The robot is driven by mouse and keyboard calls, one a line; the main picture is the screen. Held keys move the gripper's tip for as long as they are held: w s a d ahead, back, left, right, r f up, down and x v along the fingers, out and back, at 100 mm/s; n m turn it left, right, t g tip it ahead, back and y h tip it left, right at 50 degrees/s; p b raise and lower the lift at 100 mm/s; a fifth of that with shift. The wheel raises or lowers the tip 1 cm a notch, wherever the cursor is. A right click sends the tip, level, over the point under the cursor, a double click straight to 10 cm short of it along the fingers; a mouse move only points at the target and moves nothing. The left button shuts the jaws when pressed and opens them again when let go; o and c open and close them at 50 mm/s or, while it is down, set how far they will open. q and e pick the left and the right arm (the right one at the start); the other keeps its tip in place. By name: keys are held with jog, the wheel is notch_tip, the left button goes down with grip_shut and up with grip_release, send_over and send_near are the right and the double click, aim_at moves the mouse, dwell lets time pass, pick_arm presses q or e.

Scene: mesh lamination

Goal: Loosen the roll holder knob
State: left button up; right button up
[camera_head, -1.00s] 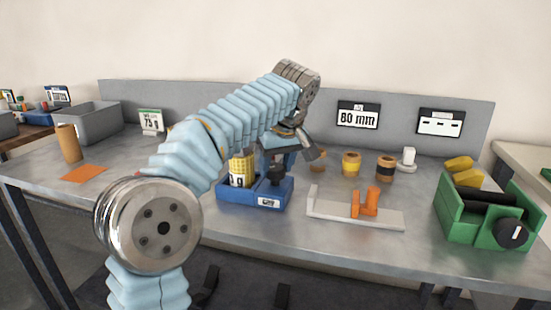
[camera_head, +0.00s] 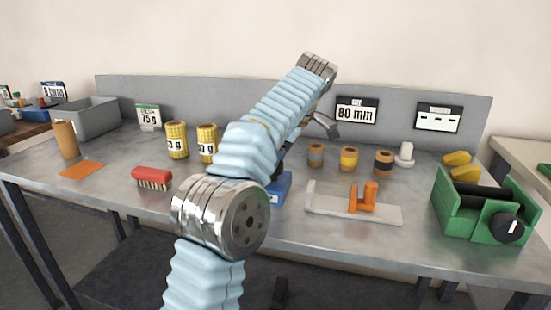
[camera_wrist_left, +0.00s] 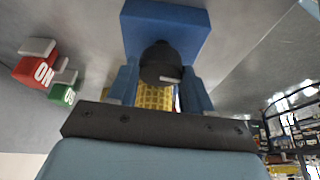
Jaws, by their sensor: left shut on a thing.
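The blue roll holder (camera_head: 280,190) stands on the bench in the head view, mostly hidden behind my left arm. In the left wrist view the blue roll holder (camera_wrist_left: 185,30) is at the top, with its black round knob (camera_wrist_left: 160,62) in front, a white mark pointing to the right. My left gripper (camera_wrist_left: 160,80) has its blue fingers on both sides of the knob and is shut on it. A yellow mesh roll (camera_wrist_left: 155,97) shows just behind the knob. In the head view the left fingertips are hidden behind the arm. My right gripper is in neither view.
A grey fixture with orange posts (camera_head: 350,205) and a green holder (camera_head: 475,222) stand on the right. Several small spools (camera_head: 349,158) stand behind.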

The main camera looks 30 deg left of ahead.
pick_arm(q)
jog(key=shift+n, duration=0.5)
jog(key=o, duration=1)
jog(key=shift+o, duration=0.2)
